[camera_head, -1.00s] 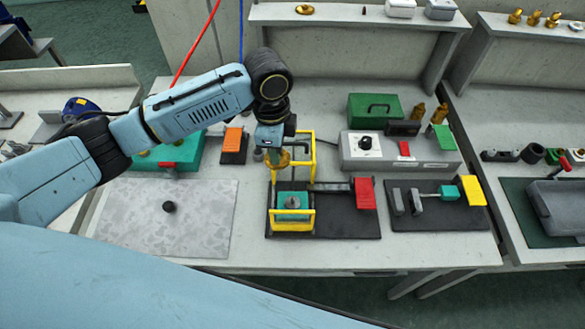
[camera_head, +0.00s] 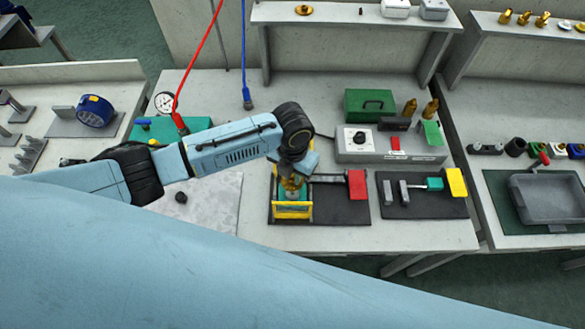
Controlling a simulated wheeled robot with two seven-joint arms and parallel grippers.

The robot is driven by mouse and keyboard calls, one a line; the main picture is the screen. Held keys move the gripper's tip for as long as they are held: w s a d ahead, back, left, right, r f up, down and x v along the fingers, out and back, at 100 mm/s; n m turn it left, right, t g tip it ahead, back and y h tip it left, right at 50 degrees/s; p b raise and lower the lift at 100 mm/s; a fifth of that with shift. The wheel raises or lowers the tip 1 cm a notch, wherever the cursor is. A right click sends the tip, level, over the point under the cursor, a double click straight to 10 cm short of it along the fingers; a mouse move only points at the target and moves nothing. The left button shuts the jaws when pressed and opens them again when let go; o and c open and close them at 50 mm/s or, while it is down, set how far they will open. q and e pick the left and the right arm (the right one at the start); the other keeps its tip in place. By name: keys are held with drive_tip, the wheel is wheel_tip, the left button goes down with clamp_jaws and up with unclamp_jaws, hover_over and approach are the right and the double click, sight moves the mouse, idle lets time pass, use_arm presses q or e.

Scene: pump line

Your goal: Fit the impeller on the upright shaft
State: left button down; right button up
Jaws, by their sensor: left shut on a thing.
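My left gripper (camera_head: 292,176) points down and is shut on the brass-coloured impeller (camera_head: 291,187). Both are over the yellow frame (camera_head: 276,210) on the black board in the middle of the bench. A teal block with a grey top (camera_head: 293,197) stands inside the frame, close under the impeller. The gripper and impeller cover the upright shaft, so I cannot tell whether the impeller touches it or is around it. My right gripper is not in view.
A red block (camera_head: 357,184) sits at the right of the black board (camera_head: 340,208). A grey control box (camera_head: 390,147) and a green case (camera_head: 369,105) stand behind. Red and blue cables hang behind my arm.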

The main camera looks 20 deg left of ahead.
use_arm(q)
drive_tip(key=shift+f, duration=0.2)
drive_tip(key=b, duration=0.5)
hover_over(293, 193)
wheel_tip(293, 193, down, 5)
drive_tip(key=shift+s+r, duration=0.1)
drive_tip(key=shift+f+b, duration=0.45)
drive_tip(key=shift+f, duration=0.2)
drive_tip(key=shift+f, duration=0.3)
idle(0.7)
drive_tip(key=c, duration=1.2)
unclamp_jaws()
drive_tip(key=shift+c, duration=0.2)
